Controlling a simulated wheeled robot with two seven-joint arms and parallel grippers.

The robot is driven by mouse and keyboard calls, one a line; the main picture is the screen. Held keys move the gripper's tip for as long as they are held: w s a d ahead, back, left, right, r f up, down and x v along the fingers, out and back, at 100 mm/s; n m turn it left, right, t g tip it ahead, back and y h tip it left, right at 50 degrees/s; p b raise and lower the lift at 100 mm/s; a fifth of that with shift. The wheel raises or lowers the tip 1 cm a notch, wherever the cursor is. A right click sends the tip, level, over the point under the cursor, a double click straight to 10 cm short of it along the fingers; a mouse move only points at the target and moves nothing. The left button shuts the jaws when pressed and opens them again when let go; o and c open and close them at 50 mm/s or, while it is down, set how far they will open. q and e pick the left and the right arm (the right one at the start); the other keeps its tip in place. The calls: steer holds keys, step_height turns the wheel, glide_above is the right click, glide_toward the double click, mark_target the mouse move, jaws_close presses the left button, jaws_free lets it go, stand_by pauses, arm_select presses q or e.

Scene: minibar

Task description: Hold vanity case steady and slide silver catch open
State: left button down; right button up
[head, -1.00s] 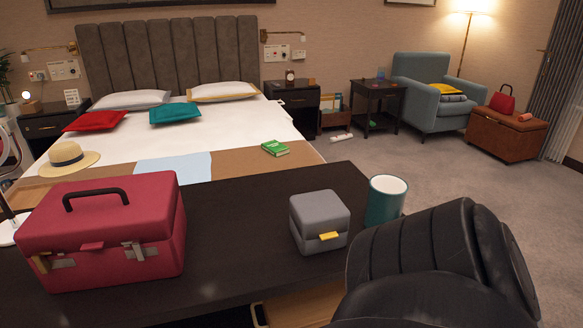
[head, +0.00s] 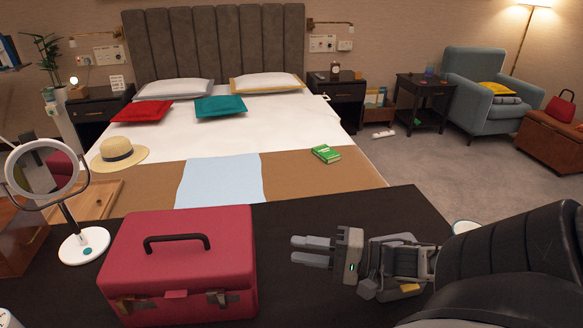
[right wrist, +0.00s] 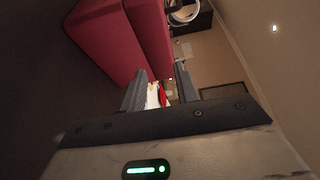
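The red vanity case (head: 180,245) stands upright and shut on the dark table, its black handle (head: 177,243) on the lid. Two metal catches show on its front: a silver one (head: 222,299) at the right and a darker, partly gold-looking one (head: 135,305) at the left. My right gripper (head: 300,250) is open and empty, right of the case and apart from it, fingers pointing left. In the right wrist view the case (right wrist: 112,40) lies beyond the parted fingers, to the upper left. My left gripper is not in view.
A round mirror (head: 83,246) stands left of the case. My right arm mostly hides a small grey box; its yellow catch (head: 410,288) peeks out. A mug (head: 465,227) is partly hidden behind the arm. Dark tabletop (head: 350,210) behind the gripper is clear.

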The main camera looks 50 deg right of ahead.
mark_target(232, 226)
arm_select(q)
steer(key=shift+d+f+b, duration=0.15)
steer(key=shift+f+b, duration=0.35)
steer(key=shift+b, duration=0.05)
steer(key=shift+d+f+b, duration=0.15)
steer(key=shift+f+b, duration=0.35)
steer(key=shift+b, duration=0.05)
arm_select(e)
steer(key=x, duration=0.5)
steer(key=d+r+x, duration=0.1)
steer(key=x, duration=0.4)
steer(key=w+r+x, duration=0.1)
steer(key=x, duration=0.4)
steer(key=shift+w, duration=0.25)
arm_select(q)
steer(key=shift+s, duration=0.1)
arm_select(e)
jaws_close()
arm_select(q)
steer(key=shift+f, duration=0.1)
